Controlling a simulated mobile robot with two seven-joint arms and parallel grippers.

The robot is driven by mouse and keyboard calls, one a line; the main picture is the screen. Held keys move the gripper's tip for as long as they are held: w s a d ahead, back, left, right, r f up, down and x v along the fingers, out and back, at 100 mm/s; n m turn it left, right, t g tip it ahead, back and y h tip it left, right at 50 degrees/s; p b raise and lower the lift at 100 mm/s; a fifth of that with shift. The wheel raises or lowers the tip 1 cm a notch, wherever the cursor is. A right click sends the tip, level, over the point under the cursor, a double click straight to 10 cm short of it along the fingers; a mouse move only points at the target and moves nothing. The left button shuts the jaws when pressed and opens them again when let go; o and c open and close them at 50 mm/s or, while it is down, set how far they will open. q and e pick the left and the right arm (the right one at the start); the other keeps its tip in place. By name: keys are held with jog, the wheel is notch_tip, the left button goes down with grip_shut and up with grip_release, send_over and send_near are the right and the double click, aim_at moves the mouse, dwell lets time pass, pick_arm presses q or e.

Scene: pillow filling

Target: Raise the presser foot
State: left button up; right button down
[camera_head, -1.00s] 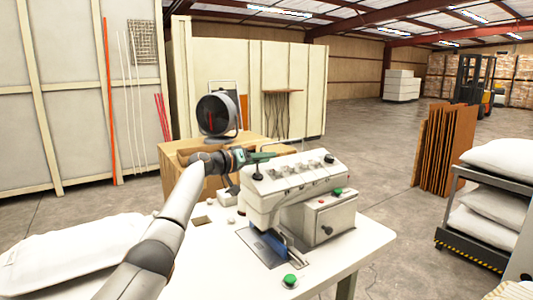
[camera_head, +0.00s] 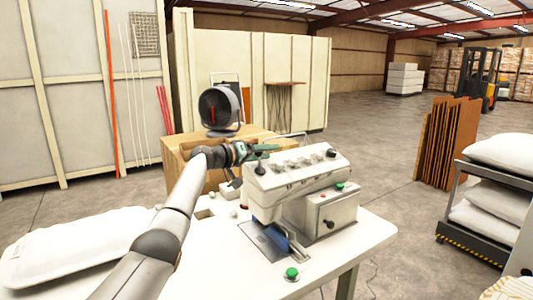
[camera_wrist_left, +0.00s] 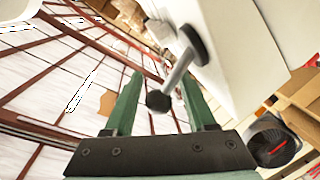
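The white sewing machine (camera_head: 298,172) stands on the white table. In the left wrist view, a grey lever with a black ball knob (camera_wrist_left: 158,100) runs up to a black round pivot (camera_wrist_left: 194,45) on the machine's white side. My left gripper (camera_wrist_left: 160,95) is open, with the knob and lower lever showing between its two green fingers; I cannot tell whether they touch. In the head view, my left gripper (camera_head: 268,150) is at the top left end of the machine, beside a black knob (camera_head: 260,170). The presser foot is too small to make out. My right gripper is not in view.
The white table (camera_head: 345,250) bears a white pillow (camera_head: 75,245) at the left and a green button (camera_head: 291,273) in front. A wooden crate (camera_head: 180,155) with a black fan (camera_head: 219,106) stands behind. A cart with white sacks (camera_head: 480,215) is at the right.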

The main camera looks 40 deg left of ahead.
pick_arm(q)
jog(key=shift+s, duration=0.1)
jog(key=shift+s+a, duration=0.15)
jog(key=shift+s, duration=0.4)
jog(key=shift+b+v, duration=2.1)
jog(key=shift+v, duration=3.5)
jog(key=shift+r, duration=0.15)
